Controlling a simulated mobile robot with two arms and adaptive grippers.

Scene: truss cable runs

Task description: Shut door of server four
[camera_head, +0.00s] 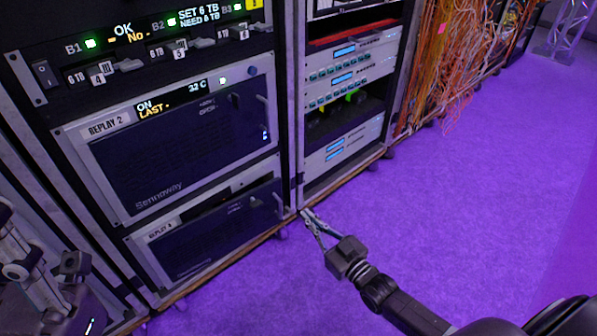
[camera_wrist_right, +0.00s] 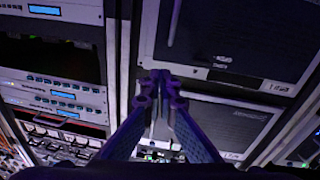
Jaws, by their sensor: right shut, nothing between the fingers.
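Server four, labelled REPLAY 4, is the lowest unit of the left rack. Its dark door (camera_head: 215,232) shows a dark gap along its top edge and looks slightly ajar; how far is unclear. In the right wrist view, which is upside down, the door is at the upper right (camera_wrist_right: 235,30). My right gripper (camera_head: 307,215) is shut and empty, just right of the door's right edge, by the rack post.
REPLAY 2 (camera_head: 185,145), with a flat dark front, sits directly above server four. A second rack (camera_head: 345,155) stands to the right. Orange cables (camera_head: 455,65) hang farther right. The purple floor (camera_head: 470,195) is open in front of the racks.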

